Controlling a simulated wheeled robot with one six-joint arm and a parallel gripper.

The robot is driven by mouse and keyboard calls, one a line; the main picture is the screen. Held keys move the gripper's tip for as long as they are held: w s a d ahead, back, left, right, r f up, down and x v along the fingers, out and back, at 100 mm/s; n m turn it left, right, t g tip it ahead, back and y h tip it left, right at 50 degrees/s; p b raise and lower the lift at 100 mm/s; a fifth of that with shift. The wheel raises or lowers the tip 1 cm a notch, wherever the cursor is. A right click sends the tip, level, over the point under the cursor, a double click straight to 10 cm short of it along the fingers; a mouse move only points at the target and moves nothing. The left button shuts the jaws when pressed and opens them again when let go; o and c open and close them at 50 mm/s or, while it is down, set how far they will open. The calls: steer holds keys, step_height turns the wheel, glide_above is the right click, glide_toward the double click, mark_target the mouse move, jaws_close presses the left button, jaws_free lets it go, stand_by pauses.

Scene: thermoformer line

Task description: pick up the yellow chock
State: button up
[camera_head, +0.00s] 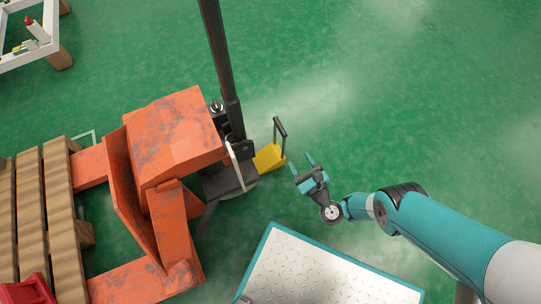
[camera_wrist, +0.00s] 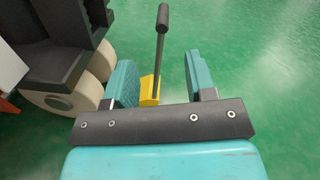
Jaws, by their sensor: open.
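The yellow chock (camera_head: 269,157) sits on the green floor against the dark base of the orange pallet truck, with a black upright handle (camera_head: 280,130) on it. In the wrist view the chock (camera_wrist: 149,91) shows low between the two fingers, partly hidden by my gripper, and its handle (camera_wrist: 160,50) rises with a thick black grip on top. My gripper (camera_head: 304,166) is open and empty, just right of the chock and apart from it in the head view. Its teal fingers (camera_wrist: 157,78) point toward the chock.
The orange pallet truck (camera_head: 178,135) with its dark mast stands left of the chock. Its pale wheels (camera_wrist: 62,98) are close on the left in the wrist view. A wooden pallet (camera_head: 44,190) lies far left. A metal tread plate (camera_head: 315,275) is in front. Floor to the right is clear.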

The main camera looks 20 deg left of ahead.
steer(key=s+d+f+m, duration=0.1)
steer(key=s+d+m, duration=0.1)
steer(key=b, duration=1)
glide_toward(281, 129)
steer(key=w+a+f, duration=0.2)
steer(key=w+a, duration=0.2)
steer(key=a, duration=0.1)
steer(key=w+a+b, duration=0.1)
steer(key=b, duration=0.3)
steer(key=shift+a+t+h, duration=0.2)
steer(key=shift+t+h, duration=0.1)
steer(key=shift+t, duration=0.1)
steer(key=b+x, duration=0.2)
steer(key=b, duration=0.5)
steer(key=shift+w+a+r+b, duration=0.1)
steer(key=shift+b, duration=1)
steer(key=shift+r+b, duration=0.3)
steer(key=shift+b, duration=0.25)
steer(key=shift+r, duration=0.1)
steer(key=shift+c, duration=0.5)
jaws_close()
